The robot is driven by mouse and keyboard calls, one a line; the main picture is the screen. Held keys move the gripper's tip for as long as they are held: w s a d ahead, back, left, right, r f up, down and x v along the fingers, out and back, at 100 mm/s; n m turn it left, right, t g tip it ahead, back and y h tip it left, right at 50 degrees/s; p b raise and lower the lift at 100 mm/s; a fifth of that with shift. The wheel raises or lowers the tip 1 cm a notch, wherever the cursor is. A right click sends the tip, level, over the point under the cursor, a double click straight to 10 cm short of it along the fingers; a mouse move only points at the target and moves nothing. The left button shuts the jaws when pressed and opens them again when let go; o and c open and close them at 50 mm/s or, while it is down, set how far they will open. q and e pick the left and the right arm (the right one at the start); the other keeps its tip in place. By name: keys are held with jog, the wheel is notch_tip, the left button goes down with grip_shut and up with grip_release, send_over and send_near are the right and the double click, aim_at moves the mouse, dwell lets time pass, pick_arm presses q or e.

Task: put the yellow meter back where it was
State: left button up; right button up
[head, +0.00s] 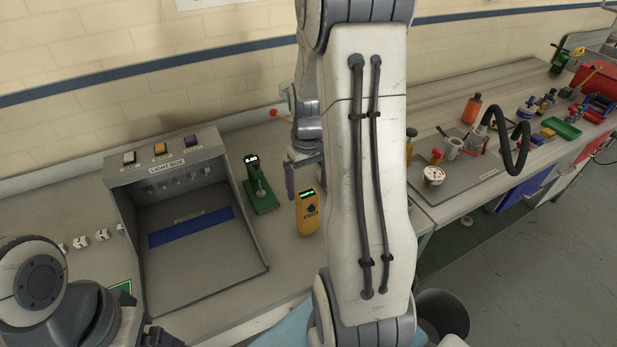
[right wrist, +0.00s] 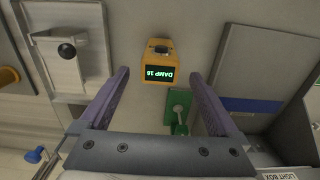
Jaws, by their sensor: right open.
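The yellow meter (head: 308,212) stands upright on the worktop to the right of the light box in the head view. In the right wrist view the meter (right wrist: 156,60) shows a green display reading "DAMP" and a number, and a dark knob. My right gripper (head: 303,178) is open and empty, just behind the meter in the head view and partly hidden by my own arm. In the right wrist view its two purple fingers (right wrist: 158,76) are spread, with the meter ahead of the gap. My left arm is at the lower left of the head view; its fingers do not show clearly.
A green stand (head: 260,190) is close left of the meter, beside the grey light box (head: 205,288). A board with a gauge (head: 433,175) and a black hose lies on the right bench. Worktop in front of the meter is clear.

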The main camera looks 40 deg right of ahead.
jog(key=shift+r, duration=1.85)
jog(key=shift+a, duration=0.25)
jog(key=a+r+n, duration=0.2)
jog(key=a+n, duration=0.1)
jog(key=a, duration=0.9)
jog(key=s+a+r+n+y, duration=0.1)
jog(key=s+a+n, duration=0.5)
jog(key=s+a, duration=1)
jog(key=shift+s+a+r+n, duration=0.15)
jog(key=shift+a+r+n, duration=0.3)
jog(key=shift+a, duration=0.65)
